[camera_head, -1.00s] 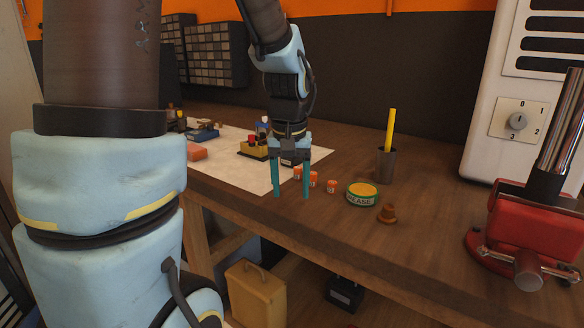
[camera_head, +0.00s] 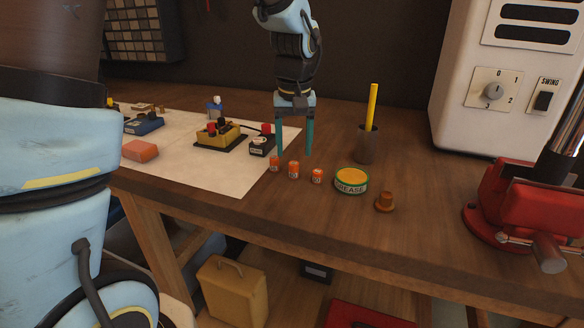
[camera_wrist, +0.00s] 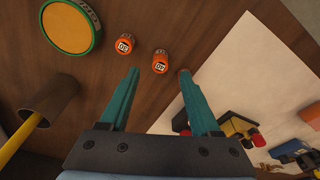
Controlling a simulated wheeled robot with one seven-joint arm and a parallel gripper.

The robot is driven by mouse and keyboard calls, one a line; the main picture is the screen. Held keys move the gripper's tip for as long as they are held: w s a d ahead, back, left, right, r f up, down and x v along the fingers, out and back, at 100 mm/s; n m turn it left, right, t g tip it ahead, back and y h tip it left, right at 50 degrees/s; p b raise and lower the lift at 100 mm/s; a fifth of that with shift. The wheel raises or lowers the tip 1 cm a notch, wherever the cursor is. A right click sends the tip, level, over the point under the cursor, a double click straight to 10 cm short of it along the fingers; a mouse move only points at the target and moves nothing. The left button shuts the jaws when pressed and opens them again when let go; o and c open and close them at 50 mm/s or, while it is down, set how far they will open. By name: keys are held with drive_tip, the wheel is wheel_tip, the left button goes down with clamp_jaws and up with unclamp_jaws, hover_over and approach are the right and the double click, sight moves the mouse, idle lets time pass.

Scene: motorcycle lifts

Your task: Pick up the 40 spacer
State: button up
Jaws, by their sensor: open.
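Three small orange spacers with dark-and-white labels stand in a row on the wooden bench: a left spacer (camera_head: 274,163), a middle spacer (camera_head: 294,169) and a right spacer (camera_head: 317,176). The labels are too small to tell surely which is the 40. My gripper (camera_head: 294,152) is open and empty, pointing down above and just behind the row. In the wrist view, two orange spacers show, one (camera_wrist: 124,44) near the grease tin and one (camera_wrist: 160,62) just beyond the gap between my fingertips (camera_wrist: 158,75).
A grease tin (camera_head: 351,181) and a brown flanged bushing (camera_head: 384,202) stand right of the row. A dark cup (camera_head: 367,146) holds a yellow stick behind them. A white sheet (camera_head: 190,172) with several small parts lies left. A red vise (camera_head: 505,205) stands far right.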

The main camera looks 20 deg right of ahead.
sight(294, 163)
drive_tip(key=shift+w+f+p, duration=0.15)
drive_tip(key=shift+f+p, duration=0.35)
drive_tip(key=shift+f, duration=0.9)
drive_tip(key=shift+w+f+p, duration=0.1)
drive_tip(key=shift+f+p, duration=0.35)
drive_tip(key=shift+f, duration=0.95)
clamp_jaws()
